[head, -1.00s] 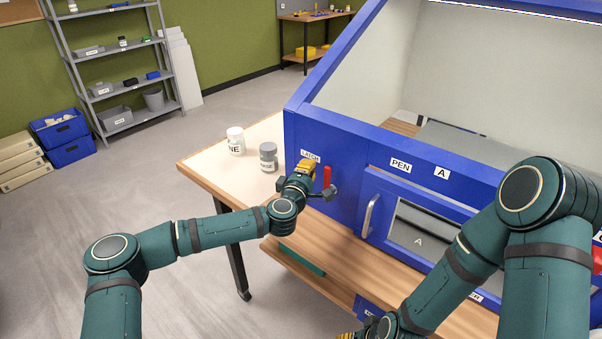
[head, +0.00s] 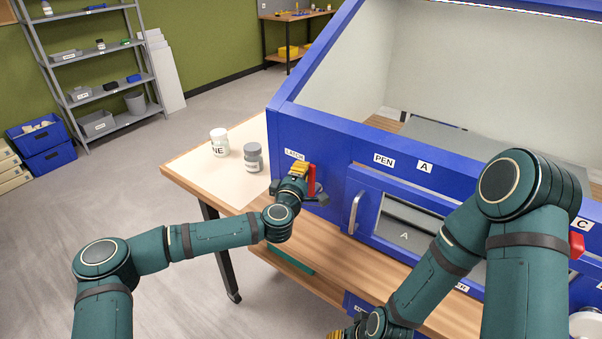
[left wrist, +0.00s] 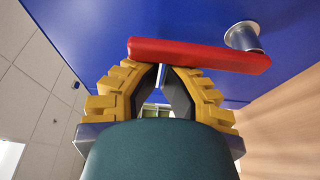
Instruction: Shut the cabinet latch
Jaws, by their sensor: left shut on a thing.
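The red latch handle (head: 312,180) stands roughly upright on the blue cabinet front (head: 335,180), below a LATCH label (head: 295,154). In the left wrist view the red handle (left wrist: 195,55) is a bar with a silver round pivot (left wrist: 243,37) at its right end. My left gripper (head: 302,178) is at the handle, its yellow fingers (left wrist: 160,75) drawn together and shut on it. The exact contact is partly hidden. My right gripper (head: 342,334) shows only as a sliver at the bottom edge, its fingers cut off.
A white jar (head: 219,142) and a grey jar (head: 253,158) stand on the table left of the cabinet. A silver door handle (head: 355,212) stands out to the right of the latch. Another red part (head: 577,246) is at the far right. Open floor lies left.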

